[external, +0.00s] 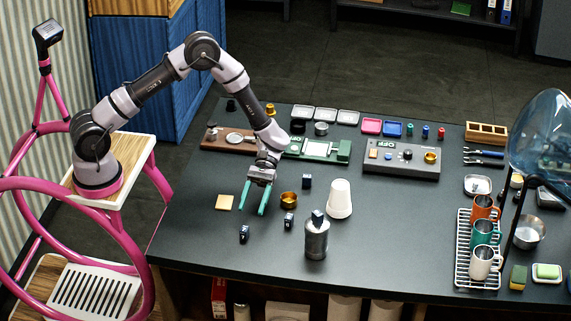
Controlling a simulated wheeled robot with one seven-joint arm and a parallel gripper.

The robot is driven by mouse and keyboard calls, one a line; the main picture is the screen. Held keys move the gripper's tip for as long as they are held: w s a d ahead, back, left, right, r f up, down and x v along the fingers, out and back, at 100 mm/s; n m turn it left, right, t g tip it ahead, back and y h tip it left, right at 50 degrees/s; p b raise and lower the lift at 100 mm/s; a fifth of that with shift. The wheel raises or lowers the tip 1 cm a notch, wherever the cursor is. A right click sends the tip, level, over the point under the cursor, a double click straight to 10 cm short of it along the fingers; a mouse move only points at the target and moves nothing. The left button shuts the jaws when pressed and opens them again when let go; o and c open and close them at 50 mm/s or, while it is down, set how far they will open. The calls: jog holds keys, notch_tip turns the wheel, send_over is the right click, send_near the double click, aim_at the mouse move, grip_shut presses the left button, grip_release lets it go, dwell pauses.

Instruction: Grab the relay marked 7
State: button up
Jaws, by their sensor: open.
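Several small dark blocks with pale marks, which look like relays, stand on the dark table: one at the front left (244,233), one right of my gripper (289,221), and one farther back (307,181). Their markings are too small to read, so I cannot tell which is marked 7. My gripper (251,212) has green fingers, pointing down, spread apart with nothing between them. It is above the table, behind the front-left block in the picture and left of the other two.
A brass cup (289,199) stands close right of my gripper, and a tan square (224,202) lies to its left. A grey bottle (316,240) and a white cone-shaped cup (339,199) stand farther right. A green fixture (342,151) is behind. The table's front left is clear.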

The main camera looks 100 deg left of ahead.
aim_at(245, 228)
jog(key=shift+x, duration=3.2)
jog(key=shift+r, duration=0.1)
grip_shut()
